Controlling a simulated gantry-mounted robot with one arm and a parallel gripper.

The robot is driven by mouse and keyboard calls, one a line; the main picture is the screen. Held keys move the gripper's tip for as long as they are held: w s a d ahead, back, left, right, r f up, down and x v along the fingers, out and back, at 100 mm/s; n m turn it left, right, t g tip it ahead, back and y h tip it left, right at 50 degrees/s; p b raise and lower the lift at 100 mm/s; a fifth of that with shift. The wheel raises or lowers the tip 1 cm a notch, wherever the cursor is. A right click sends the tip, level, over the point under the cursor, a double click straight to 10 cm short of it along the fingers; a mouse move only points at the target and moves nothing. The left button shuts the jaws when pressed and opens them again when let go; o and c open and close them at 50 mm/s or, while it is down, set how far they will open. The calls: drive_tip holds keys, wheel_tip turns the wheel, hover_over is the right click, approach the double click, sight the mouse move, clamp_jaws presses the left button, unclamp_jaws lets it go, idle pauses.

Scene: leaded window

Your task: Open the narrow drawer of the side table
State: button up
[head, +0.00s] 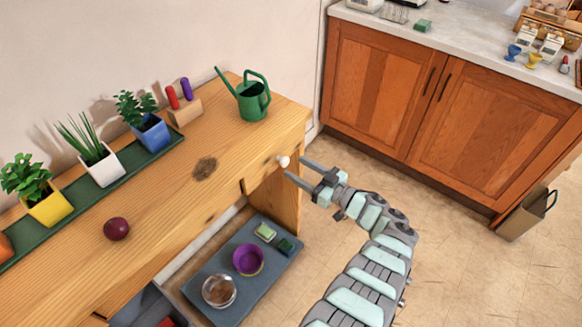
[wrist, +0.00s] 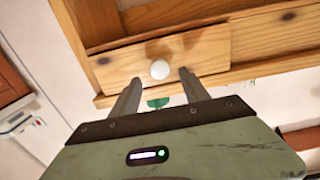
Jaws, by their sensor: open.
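The side table (head: 165,215) is a light wooden table along the wall. Its narrow drawer (head: 262,174) sits under the top near the right end, with a round white knob (head: 284,161). In the wrist view the drawer front (wrist: 120,69) is a wooden panel with the white knob (wrist: 160,69) in its middle. The drawer appears shut or nearly so; I cannot tell exactly. My gripper (head: 297,170) is open and in front of the drawer. In the wrist view its fingers (wrist: 160,85) point at the drawer, on either side of and just short of the knob.
Potted plants (head: 94,161), a green watering can (head: 252,96) and a dark red ball (head: 116,229) stand on the top. A lower shelf (head: 205,265) holds a purple bowl (head: 248,259) and a glass bowl (head: 219,291). An orange-brown cabinet (head: 440,110) stands right.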

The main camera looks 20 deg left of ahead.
sight(286, 162)
drive_tip(key=shift+b+x, duration=0.4)
drive_tip(key=shift+x, duration=1.3)
clamp_jaws()
